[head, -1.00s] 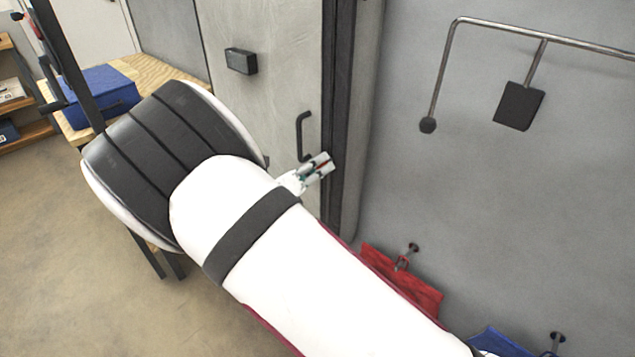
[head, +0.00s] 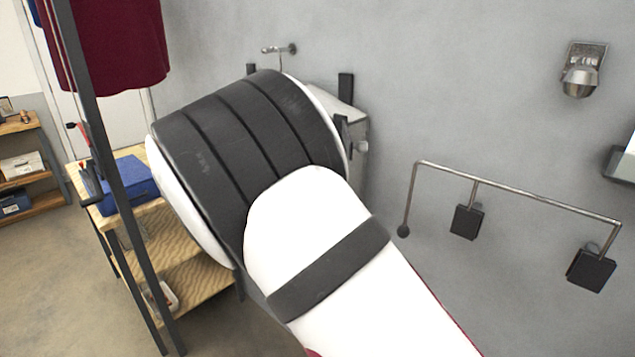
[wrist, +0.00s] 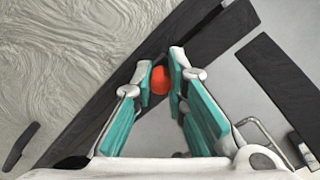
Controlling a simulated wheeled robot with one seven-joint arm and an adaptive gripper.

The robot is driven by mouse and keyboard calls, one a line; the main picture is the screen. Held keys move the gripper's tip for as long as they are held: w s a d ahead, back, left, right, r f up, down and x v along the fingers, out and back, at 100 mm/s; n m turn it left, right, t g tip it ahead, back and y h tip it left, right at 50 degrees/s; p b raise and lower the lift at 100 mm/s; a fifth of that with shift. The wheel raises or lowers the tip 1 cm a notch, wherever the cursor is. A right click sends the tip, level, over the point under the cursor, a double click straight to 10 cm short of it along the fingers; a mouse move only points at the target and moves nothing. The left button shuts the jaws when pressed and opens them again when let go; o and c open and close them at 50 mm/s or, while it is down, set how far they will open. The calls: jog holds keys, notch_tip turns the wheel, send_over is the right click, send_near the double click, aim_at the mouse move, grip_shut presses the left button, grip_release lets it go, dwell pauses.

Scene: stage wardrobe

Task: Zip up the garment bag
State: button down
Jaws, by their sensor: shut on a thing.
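The garment bag is mostly hidden behind my arm in the head view; a pale grey upper corner (head: 355,118) shows by the wall, with dark pieces beside it. In the wrist view its grey, swirl-patterned front (wrist: 75,50) fills the upper left, bordered by a long black strip (wrist: 85,120) running diagonally. My gripper (wrist: 161,78) is at this strip, its teal-padded fingers shut on a small orange-red pull (wrist: 160,80). The pull is partly covered by the fingers. I cannot tell how far the zip is closed.
A metal rail (head: 520,190) with dark pads is on the wall at right, a lamp (head: 580,75) above it. At left are a wooden shelf unit with a blue box (head: 130,183), a dark post and a hanging maroon garment (head: 115,45).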

jog(key=shift+w+d+r+p, duration=0.1)
jog(key=shift+d+r+p, duration=0.05)
jog(key=shift+r, duration=0.6)
jog(key=shift+w+d+r+p, duration=0.1)
jog(key=shift+d+r+p, duration=0.05)
jog(key=shift+r, duration=0.6)
jog(key=c, duration=1.5)
grip_release()
jog(key=shift+c, duration=0.2)
jog(key=shift+s+a, duration=0.15)
jog(key=shift+a, duration=0.05)
jog(key=v, duration=1.1)
jog(key=shift+s+a, duration=0.25)
jog(key=shift+s, duration=0.1)
jog(key=shift+f, duration=0.1)
